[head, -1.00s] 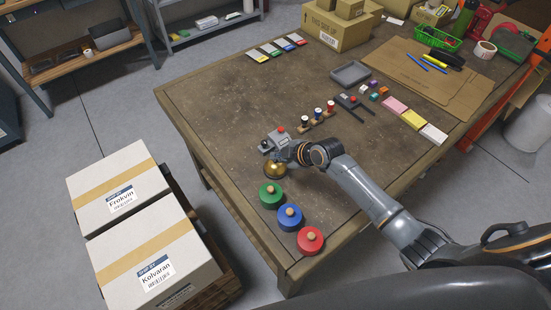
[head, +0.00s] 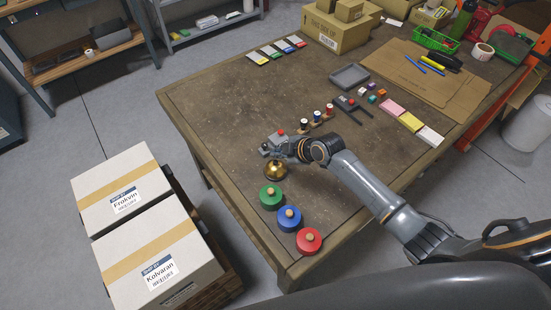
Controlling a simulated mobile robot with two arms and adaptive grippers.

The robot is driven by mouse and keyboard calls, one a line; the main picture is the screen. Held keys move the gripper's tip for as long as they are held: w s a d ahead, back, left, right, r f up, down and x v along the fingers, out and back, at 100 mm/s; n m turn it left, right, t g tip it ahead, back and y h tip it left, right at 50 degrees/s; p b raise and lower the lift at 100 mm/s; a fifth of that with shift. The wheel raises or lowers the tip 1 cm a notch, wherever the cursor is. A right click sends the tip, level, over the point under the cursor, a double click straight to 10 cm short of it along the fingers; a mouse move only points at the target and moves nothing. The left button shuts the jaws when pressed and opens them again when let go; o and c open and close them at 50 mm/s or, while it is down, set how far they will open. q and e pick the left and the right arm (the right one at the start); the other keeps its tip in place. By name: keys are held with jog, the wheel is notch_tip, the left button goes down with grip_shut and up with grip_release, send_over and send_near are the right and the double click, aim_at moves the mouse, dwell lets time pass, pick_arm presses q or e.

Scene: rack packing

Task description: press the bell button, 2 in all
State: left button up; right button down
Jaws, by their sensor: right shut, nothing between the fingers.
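The brass bell (head: 275,171) stands on the wooden table near its left edge, with its small top knob showing. My right gripper (head: 268,151) is shut and empty. In the picture it is just above and behind the bell, in front of a grey box with a red button (head: 281,133), which it partly hides. The gripper looks clear of the bell's knob; whether it touches the grey box I cannot tell. My left gripper is not in view.
Green (head: 271,196), blue (head: 290,218) and red (head: 309,240) round pieces with wooden knobs line up in front of the bell. Small spools (head: 317,117) on a stand are behind the gripper. Two cartons (head: 160,262) stand left of the table. The table's middle left is clear.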

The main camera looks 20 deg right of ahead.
notch_tip(320, 180, up, 3)
jog(key=shift+r+p, duration=0.1)
jog(key=shift+p, duration=0.9)
jog(key=shift+s, duration=0.1)
